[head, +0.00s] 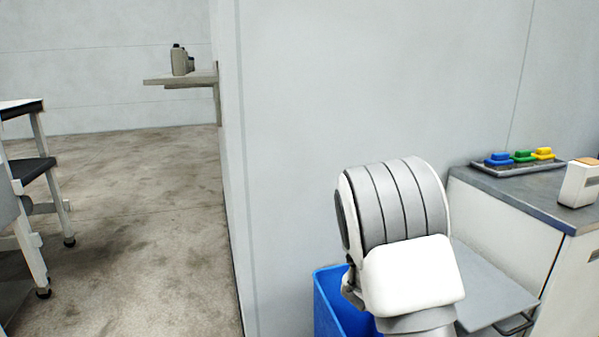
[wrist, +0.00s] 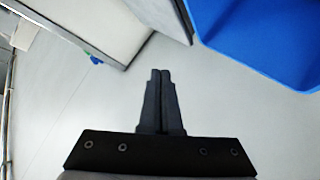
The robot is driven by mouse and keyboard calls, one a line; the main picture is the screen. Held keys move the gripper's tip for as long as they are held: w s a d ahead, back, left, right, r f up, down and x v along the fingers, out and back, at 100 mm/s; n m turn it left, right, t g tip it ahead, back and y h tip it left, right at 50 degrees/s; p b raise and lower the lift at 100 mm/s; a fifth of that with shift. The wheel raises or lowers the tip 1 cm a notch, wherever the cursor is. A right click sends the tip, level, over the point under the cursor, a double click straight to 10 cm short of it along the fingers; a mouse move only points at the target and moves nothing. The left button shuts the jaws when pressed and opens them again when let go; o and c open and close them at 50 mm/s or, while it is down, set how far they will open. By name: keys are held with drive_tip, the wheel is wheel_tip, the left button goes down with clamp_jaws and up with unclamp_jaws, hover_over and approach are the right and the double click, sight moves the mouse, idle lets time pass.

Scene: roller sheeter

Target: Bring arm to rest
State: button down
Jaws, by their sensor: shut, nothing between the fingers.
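My gripper (wrist: 160,75) shows in the wrist view with its two dark fingers pressed together, empty. Nothing lies between or touches the fingertips. In the head view my white and grey arm is folded up at the lower right, in front of the wall. The gripper itself does not show in the head view.
A blue bin (head: 328,300) stands behind my arm and shows at the upper right of the wrist view (wrist: 265,40). A cabinet (head: 500,195) at the right bears a tray of coloured blocks (head: 520,162) and a white box (head: 578,185).

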drive_tip(key=s+a+r+g+y, duration=0.1)
drive_tip(key=s+a+r+y, duration=0.8)
drive_tip(key=s+a+r, duration=0.35)
drive_tip(key=s+d+r+g, duration=0.2)
drive_tip(key=s+g, duration=0.2)
drive_tip(key=s, duration=2.1)
wheel_tip(320, 180, up, 22)
drive_tip(key=p, duration=2.2)
drive_tip(key=shift+w+g+h, duration=0.3)
drive_tip(key=shift+w, duration=0.05)
drive_tip(key=shift+d+f, duration=0.1)
